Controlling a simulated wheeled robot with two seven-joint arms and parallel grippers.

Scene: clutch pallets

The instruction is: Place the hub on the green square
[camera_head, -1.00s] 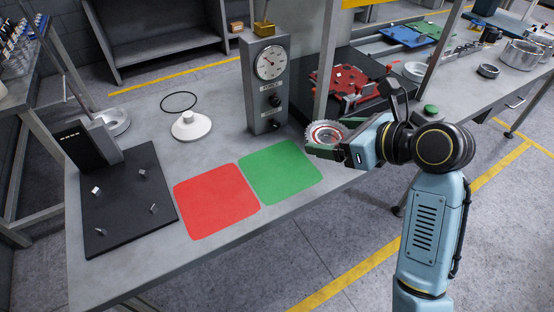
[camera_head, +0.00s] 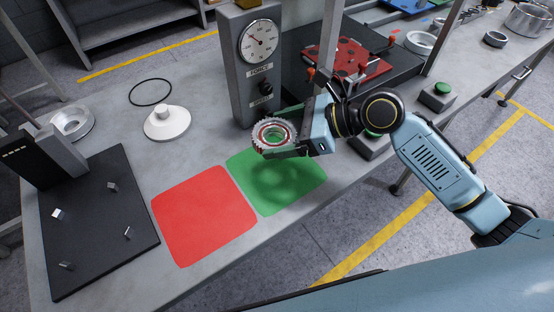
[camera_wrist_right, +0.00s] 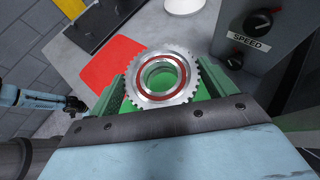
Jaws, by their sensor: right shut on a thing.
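The hub (camera_head: 274,134) is a silver toothed ring with a red inner band. My right gripper (camera_head: 283,137) is shut on it and holds it above the far part of the green square (camera_head: 290,195), whose surface bears a shadow. In the right wrist view the hub (camera_wrist_right: 159,79) sits between the two green fingers (camera_wrist_right: 160,88), and green shows through its hole. The red square (camera_head: 204,215) lies just left of the green one.
A grey force gauge box (camera_head: 257,70) stands close behind the hub. A white round disc with a knob (camera_head: 167,124) and a black ring (camera_head: 150,92) lie at left. A black board (camera_head: 97,220) holds small metal pieces. A red fixture (camera_head: 345,62) is behind right.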

